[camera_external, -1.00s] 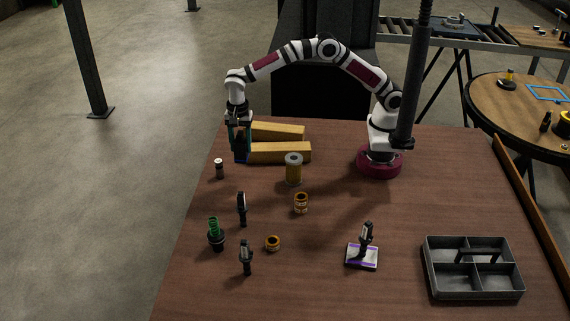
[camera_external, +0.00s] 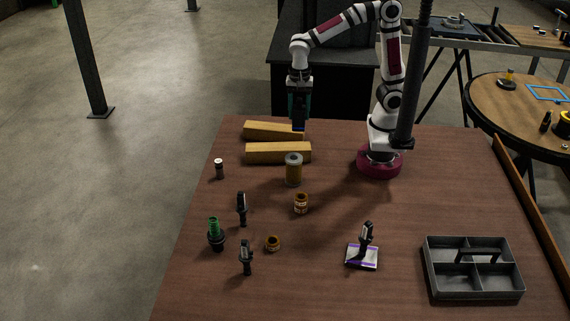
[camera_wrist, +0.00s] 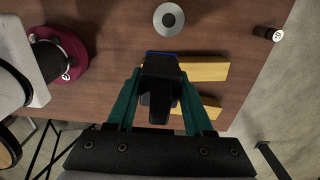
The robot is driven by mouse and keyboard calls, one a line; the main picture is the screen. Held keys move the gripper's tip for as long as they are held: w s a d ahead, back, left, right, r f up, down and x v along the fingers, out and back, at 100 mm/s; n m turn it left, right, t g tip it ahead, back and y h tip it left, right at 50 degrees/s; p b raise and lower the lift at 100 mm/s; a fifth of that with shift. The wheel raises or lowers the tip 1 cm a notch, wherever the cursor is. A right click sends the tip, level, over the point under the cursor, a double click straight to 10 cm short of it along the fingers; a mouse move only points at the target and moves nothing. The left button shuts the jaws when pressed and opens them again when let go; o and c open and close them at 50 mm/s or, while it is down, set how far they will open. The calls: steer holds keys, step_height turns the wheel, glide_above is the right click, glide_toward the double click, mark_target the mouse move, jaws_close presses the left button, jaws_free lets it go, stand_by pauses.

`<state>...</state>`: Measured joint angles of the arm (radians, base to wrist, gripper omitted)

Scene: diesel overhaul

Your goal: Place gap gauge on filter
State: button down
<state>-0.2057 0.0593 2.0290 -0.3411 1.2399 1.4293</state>
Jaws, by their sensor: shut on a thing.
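My gripper (camera_external: 299,112) is shut on a black block-like thing with a blue edge, which I take to be the gap gauge (camera_external: 299,122). In the wrist view the gauge (camera_wrist: 161,85) sits between the teal fingers of my gripper (camera_wrist: 160,82). The gripper points down and holds it up near the back edge of the table.
Two yellow wooden bars (camera_external: 278,153) lie behind the filter. A grey divided tray (camera_external: 472,268) is at front right. The table's middle right is clear.

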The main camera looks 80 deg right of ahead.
steer(key=a+f, duration=0.4)
steer(key=f, duration=0.1)
steer(key=w+a+f, duration=0.1)
steer(key=f, duration=0.1)
steer(key=shift+a+f, duration=0.25)
steer(key=shift+a, duration=0.15)
steer(key=shift+f, duration=0.1)
steer(key=shift+c, duration=1.4)
jaws_free()
step_height(320, 180, up, 12)
steer(key=s+d+f+n, duration=0.1)
steer(key=s+d+n, duration=0.2)
steer(key=s, duration=0.3)
steer(key=s+d+f+n+y, duration=0.1)
steer(key=s+d+f+n, duration=0.1)
steer(key=s+n, duration=0.3)
steer(key=s+d+f+n, duration=0.1)
steer(key=s+d+n, duration=0.2)
steer(key=s, duration=0.4)
steer(key=shift+d+f+n+y, duration=0.25)
steer(key=shift+d+n+y, duration=0.15)
steer(key=shift+n, duration=0.3)
